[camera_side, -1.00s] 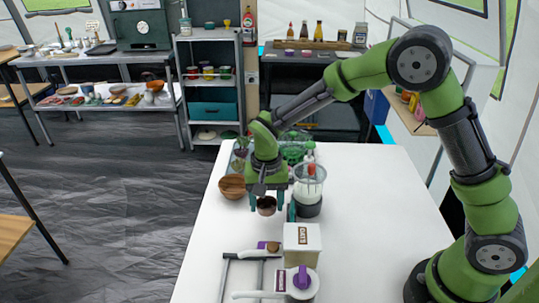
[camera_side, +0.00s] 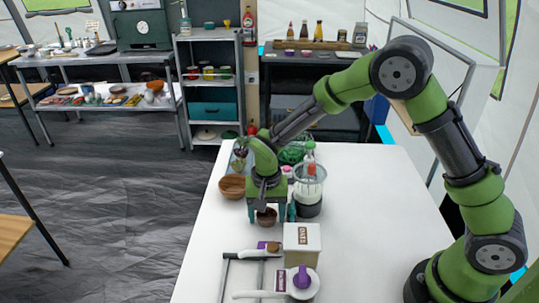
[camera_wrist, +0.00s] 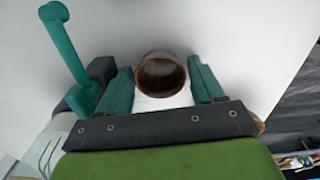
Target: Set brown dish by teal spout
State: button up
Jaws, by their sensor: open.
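The brown dish (camera_side: 266,217) is a small round cup-like bowl. It appears to stand upright on the white table, between the fingers of my gripper (camera_side: 266,211). In the wrist view my gripper (camera_wrist: 161,84) is open, with a finger on each side of the dish (camera_wrist: 161,75) and narrow gaps beside it. The teal spout (camera_wrist: 68,45) is a bent tube to the left of the dish and outside the left finger. It also shows in the side view (camera_side: 292,211), just right of my gripper.
A wooden bowl (camera_side: 232,187) stands behind and left. A clear-topped jar or blender (camera_side: 308,190) stands right of my gripper. A cream box (camera_side: 302,243) and a white pan-like item with a purple knob (camera_side: 303,278) are in front. The table's right side (camera_side: 380,210) is clear.

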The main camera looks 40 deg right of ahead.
aim_at(267, 220)
jog(key=shift+r, duration=0.15)
notch_tip(267, 220, up, 12)
jog(key=s+d+r+n+t+y, duration=0.1)
jog(key=s+d+r+n+t, duration=0.1)
jog(key=s+r, duration=0.4)
jog(key=s+d+r+n+t+y, duration=0.1)
jog(key=s+d+r+t, duration=0.4)
jog(key=s, duration=0.7)
jog(key=shift+s+d+r+n, duration=0.25)
jog(key=shift+d+r+n, duration=0.15)
jog(key=shift+d+r, duration=0.1)
